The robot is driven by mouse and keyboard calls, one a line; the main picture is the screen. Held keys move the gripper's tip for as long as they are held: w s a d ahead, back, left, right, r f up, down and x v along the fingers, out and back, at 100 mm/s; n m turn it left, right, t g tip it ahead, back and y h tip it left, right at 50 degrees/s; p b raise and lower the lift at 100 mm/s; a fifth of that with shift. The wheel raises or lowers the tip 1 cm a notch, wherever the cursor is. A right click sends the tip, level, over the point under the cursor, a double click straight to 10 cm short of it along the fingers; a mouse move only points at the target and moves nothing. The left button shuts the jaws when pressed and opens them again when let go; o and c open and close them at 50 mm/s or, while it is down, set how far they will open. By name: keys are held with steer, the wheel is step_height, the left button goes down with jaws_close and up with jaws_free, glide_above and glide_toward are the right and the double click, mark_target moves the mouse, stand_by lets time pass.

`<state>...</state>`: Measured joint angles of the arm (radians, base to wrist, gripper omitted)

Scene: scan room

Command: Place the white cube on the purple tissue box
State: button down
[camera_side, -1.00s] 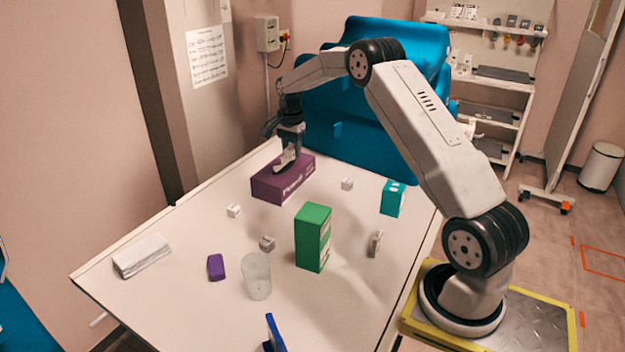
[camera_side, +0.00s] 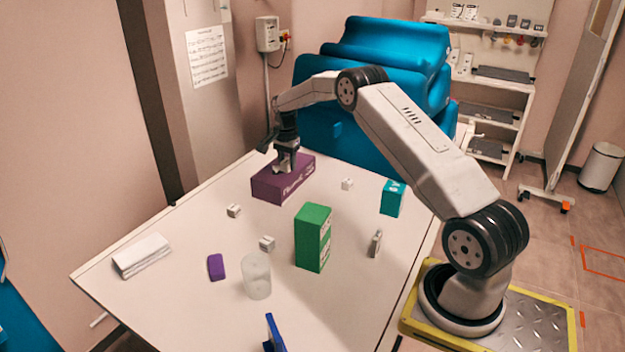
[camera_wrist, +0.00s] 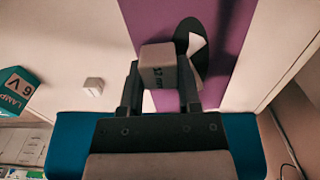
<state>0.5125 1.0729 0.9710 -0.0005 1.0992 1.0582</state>
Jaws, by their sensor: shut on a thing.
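The purple tissue box (camera_side: 268,186) lies near the back of the table, and its purple top (camera_wrist: 160,20) fills the upper middle of the wrist view. My gripper (camera_side: 286,168) points down at the top of the box. In the wrist view, my gripper (camera_wrist: 160,70) is shut on a pale cube (camera_wrist: 157,58) with dark marks on one face, the white cube. The cube is in front of the box top, close to the dark oval opening with white tissue (camera_wrist: 197,45). I cannot tell whether the cube touches the box.
Other small pale cubes (camera_side: 233,210) (camera_side: 267,243) (camera_side: 347,184) stand on the table. A green box (camera_side: 312,237), a teal box (camera_side: 392,198), a clear cup (camera_side: 257,276), a purple block (camera_side: 216,267) and a folded white cloth (camera_side: 142,255) are farther from the gripper.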

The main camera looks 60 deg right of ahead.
mark_target(287, 161)
steer(key=shift+f, duration=0.35)
steer(key=shift+f, duration=0.15)
steer(key=shift+c, duration=1.5)
jaws_free()
step_height(287, 161, up, 12)
